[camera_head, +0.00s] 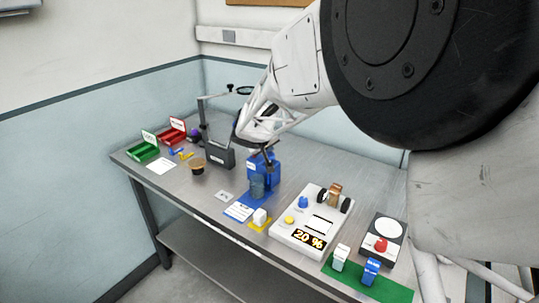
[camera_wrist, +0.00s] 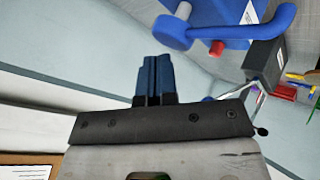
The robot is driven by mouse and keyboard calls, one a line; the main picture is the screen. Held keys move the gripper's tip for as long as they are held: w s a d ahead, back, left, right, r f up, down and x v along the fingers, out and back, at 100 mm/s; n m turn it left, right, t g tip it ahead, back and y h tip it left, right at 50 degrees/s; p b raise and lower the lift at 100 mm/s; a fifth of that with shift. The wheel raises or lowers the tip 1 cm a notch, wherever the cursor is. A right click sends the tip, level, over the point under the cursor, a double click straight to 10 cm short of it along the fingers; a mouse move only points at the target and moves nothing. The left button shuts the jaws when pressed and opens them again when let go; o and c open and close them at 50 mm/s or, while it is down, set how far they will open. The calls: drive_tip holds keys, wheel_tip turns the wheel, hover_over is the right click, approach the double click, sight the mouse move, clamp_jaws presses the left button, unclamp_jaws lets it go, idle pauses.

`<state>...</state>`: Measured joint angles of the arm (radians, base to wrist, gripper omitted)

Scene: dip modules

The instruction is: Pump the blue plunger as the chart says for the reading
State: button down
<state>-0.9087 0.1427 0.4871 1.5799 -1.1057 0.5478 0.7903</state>
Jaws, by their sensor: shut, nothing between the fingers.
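The blue pump dispenser (camera_head: 259,184) stands on a blue mat (camera_head: 253,203) near the middle of the table. In the wrist view its blue plunger (camera_wrist: 173,32) shows at the top, with a pale shaft beside it. My gripper (camera_wrist: 155,60) has blue fingers, shut and empty, apart from the plunger in that picture. In the head view my wrist hangs just above the dispenser and partly hides its top.
A dark grey box (camera_head: 219,156) stands left of the dispenser. Green (camera_head: 144,152) and red (camera_head: 172,136) trays sit at the far left.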

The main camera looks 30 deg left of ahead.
sight(268, 154)
drive_tip(key=shift+f, duration=0.95)
idle(1.5)
drive_tip(key=shift+r, duration=1.35)
drive_tip(key=shift+r, duration=0.1)
drive_tip(key=shift+r, duration=2.45)
idle(0.8)
drive_tip(key=shift+r, duration=1.9)
